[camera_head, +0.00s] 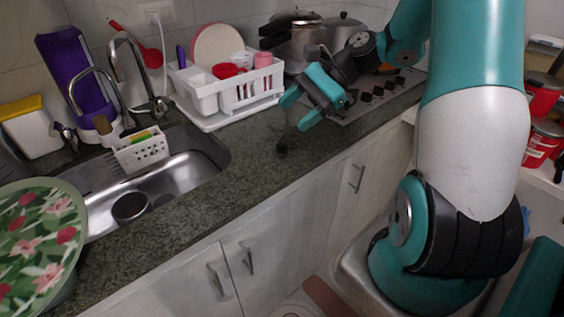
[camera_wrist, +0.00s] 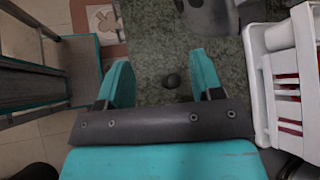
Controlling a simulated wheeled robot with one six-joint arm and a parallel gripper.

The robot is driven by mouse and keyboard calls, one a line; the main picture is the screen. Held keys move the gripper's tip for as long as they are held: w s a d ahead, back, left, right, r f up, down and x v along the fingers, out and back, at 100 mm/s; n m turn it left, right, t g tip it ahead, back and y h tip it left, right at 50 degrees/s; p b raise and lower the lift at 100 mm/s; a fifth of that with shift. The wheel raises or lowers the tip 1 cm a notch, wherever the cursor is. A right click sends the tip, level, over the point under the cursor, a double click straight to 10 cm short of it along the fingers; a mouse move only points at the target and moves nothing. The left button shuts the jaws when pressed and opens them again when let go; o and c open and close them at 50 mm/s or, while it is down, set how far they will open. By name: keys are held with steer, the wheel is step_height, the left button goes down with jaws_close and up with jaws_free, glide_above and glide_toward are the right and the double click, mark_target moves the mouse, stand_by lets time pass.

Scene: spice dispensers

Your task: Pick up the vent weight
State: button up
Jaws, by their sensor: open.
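The vent weight appears as a small dark round piece (camera_head: 282,146) on the dark green speckled counter, near its front edge. In the wrist view it is a small dark knob (camera_wrist: 171,81) on the counter between my two teal fingers. My gripper (camera_head: 298,109) is open and empty, above the counter and up and to the right of the weight in the head view. The fingers (camera_wrist: 158,67) lie on either side of the weight in the wrist view, with bare counter showing around it. The weight appears apart from both fingers.
A white dish rack (camera_head: 237,101) with cups and plates stands close behind the gripper; its wall (camera_wrist: 262,85) is right in the wrist view. Pots (camera_head: 297,37) stand at the back. The sink (camera_head: 190,160) lies left. The counter is clear around the weight.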

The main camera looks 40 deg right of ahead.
mark_target(285, 143)
steer(key=s+d+f+m+t+y+b, duration=0.1)
steer(key=d+f+m+t, duration=0.1)
steer(key=d+f+m, duration=0.3)
steer(key=s+d+f+m+t+b, duration=0.1)
steer(key=s+d+f+m+t, duration=0.15)
steer(key=d, duration=0.45)
steer(key=shift+m, duration=0.55)
steer(key=x, duration=0.8)
steer(key=r+x, duration=0.1)
steer(key=x, duration=0.3)
steer(key=shift+w, duration=0.3)
steer(key=shift+p+x, duration=0.7)
steer(key=shift+x, duration=2.05)
steer(key=shift+w+r, duration=0.15)
steer(key=shift+c, duration=0.3)
steer(key=c, duration=1)
